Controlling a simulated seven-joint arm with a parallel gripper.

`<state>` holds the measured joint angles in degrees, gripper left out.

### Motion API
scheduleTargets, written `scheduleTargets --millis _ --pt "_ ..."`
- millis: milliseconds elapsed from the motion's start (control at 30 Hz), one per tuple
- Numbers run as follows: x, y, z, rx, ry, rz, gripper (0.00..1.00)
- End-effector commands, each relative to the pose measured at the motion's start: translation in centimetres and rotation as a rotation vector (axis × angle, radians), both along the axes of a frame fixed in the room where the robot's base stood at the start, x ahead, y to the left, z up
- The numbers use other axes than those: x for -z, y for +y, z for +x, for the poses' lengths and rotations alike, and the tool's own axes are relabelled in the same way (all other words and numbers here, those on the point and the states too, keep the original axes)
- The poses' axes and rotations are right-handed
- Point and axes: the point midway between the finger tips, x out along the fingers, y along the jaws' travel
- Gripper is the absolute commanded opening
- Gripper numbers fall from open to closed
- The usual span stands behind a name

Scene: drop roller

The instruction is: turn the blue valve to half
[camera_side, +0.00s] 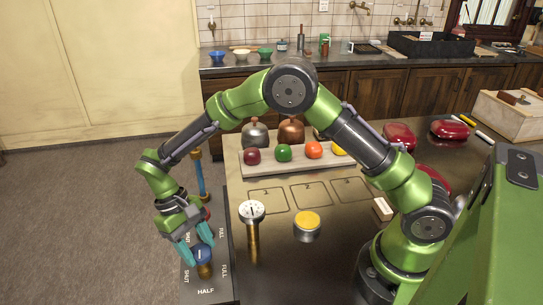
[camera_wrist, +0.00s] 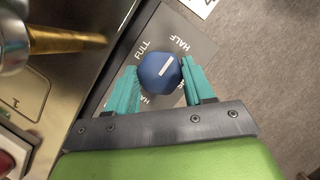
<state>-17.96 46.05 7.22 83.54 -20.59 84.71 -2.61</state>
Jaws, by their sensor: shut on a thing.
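The blue valve (camera_side: 202,256) is a rounded knob on a brass stem at the near left of the bench in the side view. In the wrist view the blue valve (camera_wrist: 155,80) has a white line on its face, slanting from lower left to upper right. My gripper (camera_wrist: 162,70) is shut on the knob, with one teal finger on each side. In the side view my gripper (camera_side: 197,238) reaches down over the knob from above. The dark label plate (camera_side: 220,285) reads SHUT, FULL and HALF; the fingers hide part of the lettering in the wrist view.
A white-faced gauge (camera_side: 252,211) on a brass post stands right of the valve. A yellow-topped round button (camera_side: 307,222) is farther right. A blue upright rod (camera_side: 200,178) stands behind my gripper. A tray (camera_side: 300,169) with colored balls lies farther back. Open floor lies to the left.

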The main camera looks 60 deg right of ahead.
Motion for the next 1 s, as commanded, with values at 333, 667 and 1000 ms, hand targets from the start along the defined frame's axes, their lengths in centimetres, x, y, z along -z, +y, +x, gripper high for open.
scheduleTargets --millis 333,667,1000 --pt "0.0 0.0 0.0 0.002 -0.001 -0.001 0.77" --pt "-1.1 0.0 0.6 0.002 -0.004 0.000 0.77" --pt "-8.2 0.0 3.5 0.005 -0.007 0.001 0.77"
